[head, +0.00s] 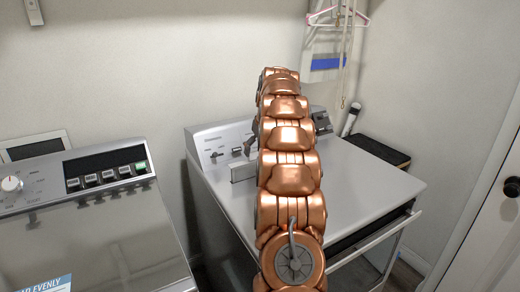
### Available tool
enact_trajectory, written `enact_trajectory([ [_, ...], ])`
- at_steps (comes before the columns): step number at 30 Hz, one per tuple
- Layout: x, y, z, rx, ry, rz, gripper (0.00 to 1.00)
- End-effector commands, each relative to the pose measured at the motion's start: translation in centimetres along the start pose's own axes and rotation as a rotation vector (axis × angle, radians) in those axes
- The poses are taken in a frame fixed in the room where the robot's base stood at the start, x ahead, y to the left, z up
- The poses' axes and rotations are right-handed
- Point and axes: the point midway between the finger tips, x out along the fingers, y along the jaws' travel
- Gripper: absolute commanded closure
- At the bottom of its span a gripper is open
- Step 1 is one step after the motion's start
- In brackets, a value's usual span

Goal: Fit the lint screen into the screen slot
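A small light-grey upright piece (242,172), which looks like the lint screen, shows just left of my arm over the back of the dryer top. Its right part is hidden behind my arm. A dark part of my gripper (250,146) peeks out just above it. The rest of my gripper is hidden behind the copper arm links, so whether its fingers are open or shut on the piece does not show. The screen slot is not visible; my arm covers that part of the dryer top. I cannot tell whether the piece touches the dryer.
The grey dryer (360,185) stands under my arm, with a control panel at its back. A dark-topped flat item (378,150) lies at its right rear. A washer (95,240) stands at left. A pink hanger (337,18) and cords hang at the back wall. A door (490,220) is at right.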

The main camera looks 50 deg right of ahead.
Motion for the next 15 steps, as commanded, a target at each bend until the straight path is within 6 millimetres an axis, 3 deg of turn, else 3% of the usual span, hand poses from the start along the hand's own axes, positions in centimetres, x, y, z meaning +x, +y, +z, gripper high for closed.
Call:
enact_trajectory([
  [15, 1.03, 0.00, 0.33, 0.000, 0.001, 0.001, 0.47],
])
